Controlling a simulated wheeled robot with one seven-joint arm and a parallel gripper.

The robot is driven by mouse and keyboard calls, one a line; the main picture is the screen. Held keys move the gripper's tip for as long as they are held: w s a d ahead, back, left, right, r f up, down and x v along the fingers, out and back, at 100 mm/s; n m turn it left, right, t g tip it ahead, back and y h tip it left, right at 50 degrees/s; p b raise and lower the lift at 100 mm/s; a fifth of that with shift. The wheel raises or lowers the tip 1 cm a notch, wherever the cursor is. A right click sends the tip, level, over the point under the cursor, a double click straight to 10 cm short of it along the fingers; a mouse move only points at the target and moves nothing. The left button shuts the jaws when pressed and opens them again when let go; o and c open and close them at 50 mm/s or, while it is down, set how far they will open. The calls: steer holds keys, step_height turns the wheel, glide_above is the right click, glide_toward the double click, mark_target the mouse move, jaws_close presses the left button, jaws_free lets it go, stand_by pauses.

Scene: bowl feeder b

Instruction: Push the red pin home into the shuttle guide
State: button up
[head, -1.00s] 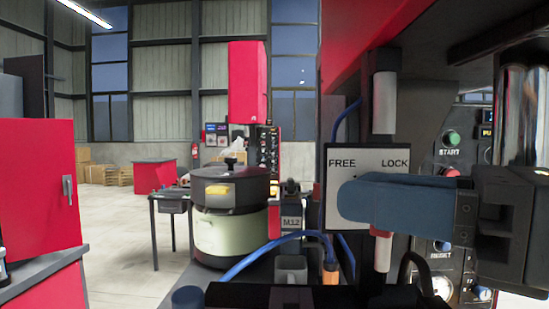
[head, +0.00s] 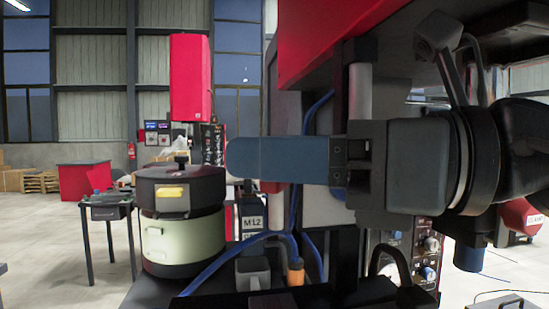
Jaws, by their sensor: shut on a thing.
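My gripper (head: 236,160) reaches in from the right, its blue fingers lying level and seen side-on. It is shut, and a bit of red (head: 272,187) shows just under the fingers. I take this to be the red pin, held between them; most of it is hidden behind the fingers. I cannot make out the shuttle guide or its hole, so I cannot tell how the pin stands to it. The FREE/LOCK plate is largely hidden behind the gripper and the machine's parts.
A dark-lidded pale-green bowl feeder (head: 183,240) stands at left of the fingers. A blue hose (head: 222,268) and an orange-capped part (head: 295,272) lie below. A silver cylinder (head: 360,90) and red housing (head: 325,35) stand close above.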

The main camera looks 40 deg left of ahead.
mark_target(278, 226)
steer(key=shift+f+b, duration=2.6)
steer(key=shift+f, duration=0.35)
steer(key=shift+f+b, duration=1)
steer(key=shift+b, duration=1.35)
stand_by(2.7)
